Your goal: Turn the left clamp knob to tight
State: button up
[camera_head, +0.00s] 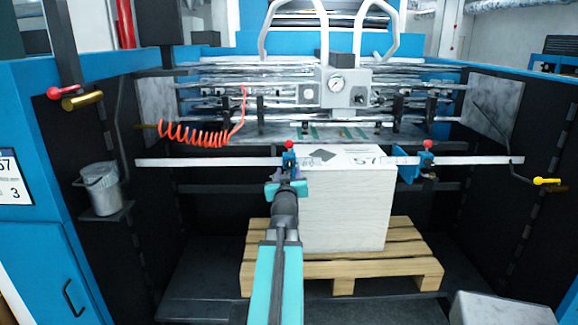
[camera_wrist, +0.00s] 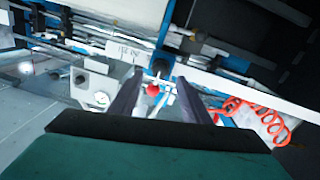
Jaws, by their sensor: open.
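The left clamp knob (camera_head: 289,144) is a small red ball on the white crossbar (camera_head: 210,162), above the left edge of the paper stack (camera_head: 345,205). My gripper (camera_head: 286,184) appears just below and in front of it, hiding part of the left clamp. In the wrist view the red knob (camera_wrist: 152,90) shows between the two dark fingers of my open gripper (camera_wrist: 157,80). Contact with the knob cannot be made out. The right clamp knob (camera_head: 427,144), also red, stands on the bar above a blue clamp (camera_head: 408,166).
The stack rests on a wooden pallet (camera_head: 262,262). A gauge box (camera_head: 343,88) and a red coiled hose (camera_head: 195,134) are behind the bar; the hose also shows in the wrist view (camera_wrist: 262,118). Dark side walls flank the bay. A grey block (camera_head: 500,308) stands front right.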

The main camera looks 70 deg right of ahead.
aim_at(289, 166)
jog(key=shift+p+x, duration=0.5)
jog(key=shift+x, duration=1.7)
jog(key=c, duration=1)
jog(key=shift+c, duration=0.2)
